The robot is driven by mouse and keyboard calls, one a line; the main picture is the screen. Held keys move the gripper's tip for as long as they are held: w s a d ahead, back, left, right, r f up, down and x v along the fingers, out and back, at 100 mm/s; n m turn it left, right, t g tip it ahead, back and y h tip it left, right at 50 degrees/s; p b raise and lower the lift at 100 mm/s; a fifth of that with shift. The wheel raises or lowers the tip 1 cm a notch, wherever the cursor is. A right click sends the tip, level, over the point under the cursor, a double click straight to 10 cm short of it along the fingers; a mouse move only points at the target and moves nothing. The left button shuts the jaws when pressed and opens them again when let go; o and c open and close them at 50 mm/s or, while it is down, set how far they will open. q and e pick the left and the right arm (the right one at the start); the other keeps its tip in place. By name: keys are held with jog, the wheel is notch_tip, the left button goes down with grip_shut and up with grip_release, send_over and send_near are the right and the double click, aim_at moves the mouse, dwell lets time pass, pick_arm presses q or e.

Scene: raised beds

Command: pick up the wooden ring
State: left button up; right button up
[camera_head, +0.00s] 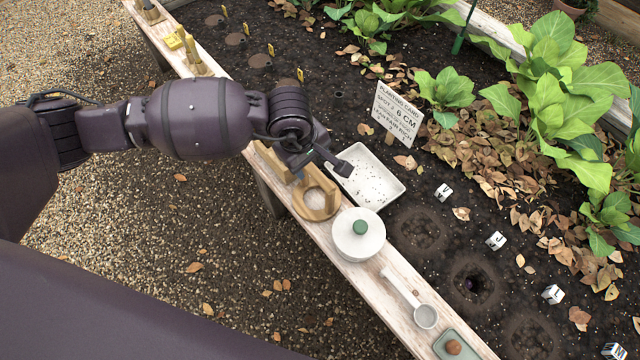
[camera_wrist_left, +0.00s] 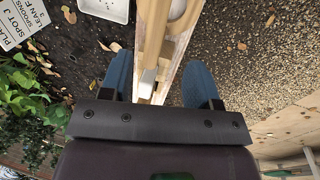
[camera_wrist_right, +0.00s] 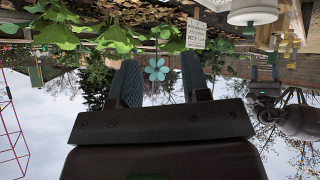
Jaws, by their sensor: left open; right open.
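The wooden ring (camera_head: 321,216) is a tan loop on the pale plank rim, between the white lidded pot and my left gripper. A wooden upright rises by its far side. My left gripper (camera_head: 318,165) is open just up the rim from the ring, over or near another wooden piece. In the left wrist view, the blue fingers (camera_wrist_left: 159,82) stand apart on both sides of the rim. A tan wooden piece (camera_wrist_left: 155,30) extends between them; I cannot tell whether it is the ring. My right gripper (camera_wrist_right: 159,82) is open and empty, away from the ring.
A white tray (camera_head: 366,180) lies on the soil beside the ring. The white pot (camera_head: 358,236), a scoop (camera_head: 424,315) and a green dish (camera_head: 462,344) stand further down the rim. A planting card (camera_head: 396,113) stands behind. Gravel lies left of the rim.

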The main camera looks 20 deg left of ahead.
aim_at(316, 173)
pick_arm(q)
jog(key=f, duration=0.1)
jog(key=f+b, duration=0.1)
jog(key=f, duration=0.1)
jog(key=f+b, duration=0.1)
jog(key=f, duration=0.1)
jog(key=shift+w+d+f, duration=0.15)
jog(key=shift+w+d, duration=0.1)
jog(key=shift+w, duration=0.1)
jog(key=shift+w+f, duration=0.1)
jog(key=shift+f, duration=0.15)
jog(key=f, duration=0.1)
jog(key=f+b, duration=0.1)
jog(key=w+f+b, duration=0.1)
jog(key=shift+d+f, duration=0.3)
jog(key=shift+f, duration=0.1)
jog(key=shift+w+f, duration=0.1)
jog(key=shift+f, duration=0.25)
jog(key=shift+f+b, duration=0.15)
jog(key=shift+b, duration=0.15)
jog(key=shift+w+d, duration=0.1)
jog(key=shift+w, duration=0.05)
pick_arm(e)
jog(key=shift+w+f+t, duration=0.15)
jog(key=shift+f+t, duration=0.2)
jog(key=shift+t, duration=0.35)
pick_arm(q)
jog(key=shift+f, duration=0.15)
